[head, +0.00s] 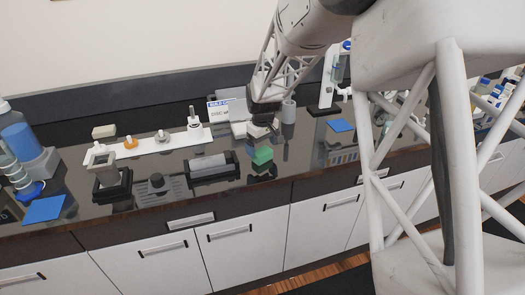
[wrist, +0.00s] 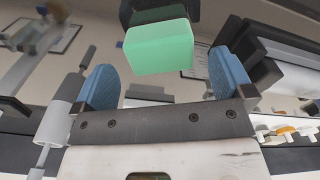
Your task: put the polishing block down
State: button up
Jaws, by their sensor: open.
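The polishing block, which I take to be the green block (head: 262,156), sits on the dark glossy counter toward its front edge, with a dark patch just below it. In the wrist view the green block (wrist: 158,48) lies ahead of and between my two blue fingers, with a gap on each side. My gripper (head: 264,136) is directly above the block in the head view, pointing down. It is open and holds nothing. Whether the block's underside rests flat is hidden.
A black tray with a grey cylinder (head: 208,165) stands just left of the block. A white strip with several knobs (head: 150,144) lies behind it. A blue square (head: 340,125) lies to the right. A grey cylinder (head: 289,111) stands close behind my gripper. Bare counter shows in front.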

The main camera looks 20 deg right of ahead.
aim_at(263, 152)
notch_tip(263, 152, up, 9)
dwell(0.4)
dwell(0.4)
jog(key=shift+s, duration=0.1)
jog(key=s+a+r+m+t, duration=0.15)
jog(key=s+r, duration=0.25)
jog(key=s, duration=0.5)
jog(key=s+a+r+m, duration=0.1)
jog(key=s+a+r, duration=0.1)
jog(key=s+r, duration=0.45)
jog(key=s+a+f+m, duration=0.1)
jog(key=s, duration=1)
jog(key=s+a+f+m+t, duration=0.1)
jog(key=s, duration=1)
jog(key=shift+s+f, duration=0.25)
jog(key=shift+s, duration=0.1)
jog(key=shift+a, duration=0.1)
